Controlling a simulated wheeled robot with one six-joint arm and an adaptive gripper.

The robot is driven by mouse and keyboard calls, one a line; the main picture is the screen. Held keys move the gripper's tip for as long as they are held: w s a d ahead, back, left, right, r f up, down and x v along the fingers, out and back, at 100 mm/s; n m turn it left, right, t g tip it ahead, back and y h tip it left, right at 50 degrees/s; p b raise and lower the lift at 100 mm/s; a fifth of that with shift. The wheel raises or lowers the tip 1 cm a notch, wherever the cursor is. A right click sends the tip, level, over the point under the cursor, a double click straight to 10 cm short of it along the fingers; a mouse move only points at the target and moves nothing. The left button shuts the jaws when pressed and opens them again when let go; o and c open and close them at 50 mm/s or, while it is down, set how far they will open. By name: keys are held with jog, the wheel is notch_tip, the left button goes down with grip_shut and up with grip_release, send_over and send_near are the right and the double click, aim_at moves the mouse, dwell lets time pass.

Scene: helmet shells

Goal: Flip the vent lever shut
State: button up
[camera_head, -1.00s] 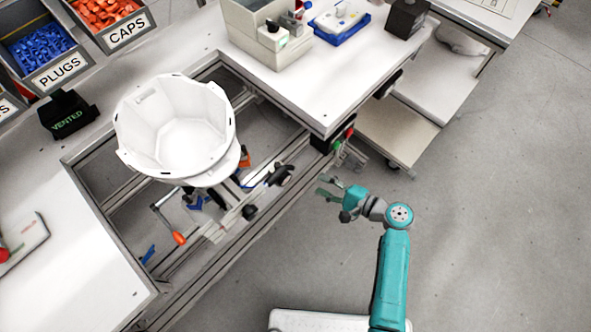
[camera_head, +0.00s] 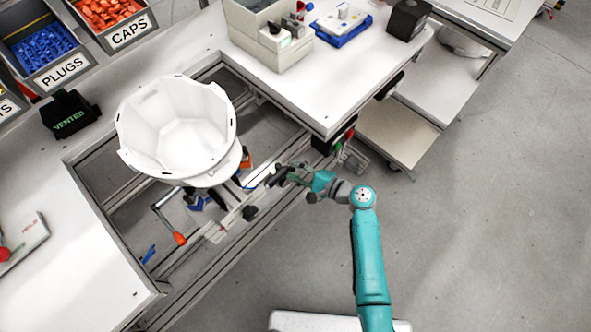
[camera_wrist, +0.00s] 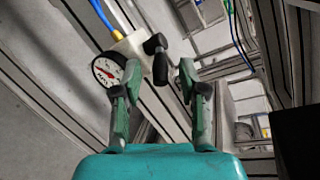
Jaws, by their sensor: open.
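In the wrist view a black lever (camera_wrist: 159,66) stands out from a pale valve block (camera_wrist: 131,44), which carries a round white gauge (camera_wrist: 107,71) and a blue hose. I take this to be the vent lever. My gripper (camera_wrist: 154,84) is open, with the lever ahead of and between its two fingers; I see no clear contact. In the head view my gripper (camera_head: 292,176) reaches left to the dark parts at the frame's rail, where its fingertips overlap them and hide the lever's details.
A white helmet shell (camera_head: 178,130) sits in the bench opening, left of my gripper. An orange-ended handle (camera_head: 180,238) and metal rails (camera_head: 214,234) lie below it. The white bench top (camera_head: 335,95) is above my gripper. Open floor (camera_head: 475,235) lies to the right.

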grip_shut()
jog(key=shift+s+a+m+t+h, duration=0.15)
jog(key=shift+s+m+t+h, duration=0.2)
jog(key=shift+m+t+h, duration=0.35)
grip_release()
jog(key=v, duration=1.2)
jog(key=shift+f, duration=0.3)
